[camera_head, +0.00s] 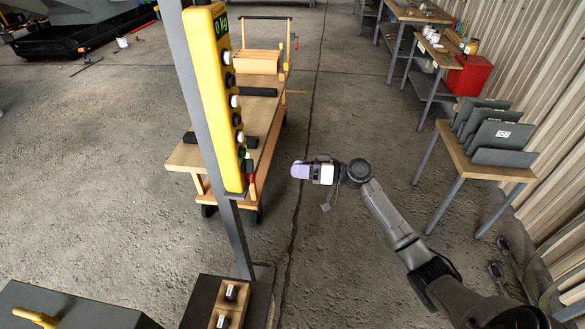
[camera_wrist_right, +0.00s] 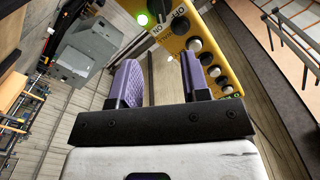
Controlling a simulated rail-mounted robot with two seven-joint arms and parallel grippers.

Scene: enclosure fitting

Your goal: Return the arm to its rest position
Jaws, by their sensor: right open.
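My right arm reaches in from the lower right in the head view. Its right gripper (camera_head: 300,170) is held out over the open floor, to the right of the yellow control panel (camera_head: 221,120). In the right wrist view the two purple fingers of the right gripper (camera_wrist_right: 160,80) stand apart with nothing between them. The yellow panel (camera_wrist_right: 187,30) with its row of knobs shows beyond the fingers there, apart from them. My left gripper does not show in either view.
The panel hangs on a grey post (camera_head: 236,240). A wooden cart (camera_head: 215,160) stands behind it. A wooden table (camera_head: 460,158) with upright grey plates (camera_head: 497,138) is at the right, by the corrugated wall. A grey box (camera_head: 70,308) is at the lower left. Floor around the gripper is clear.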

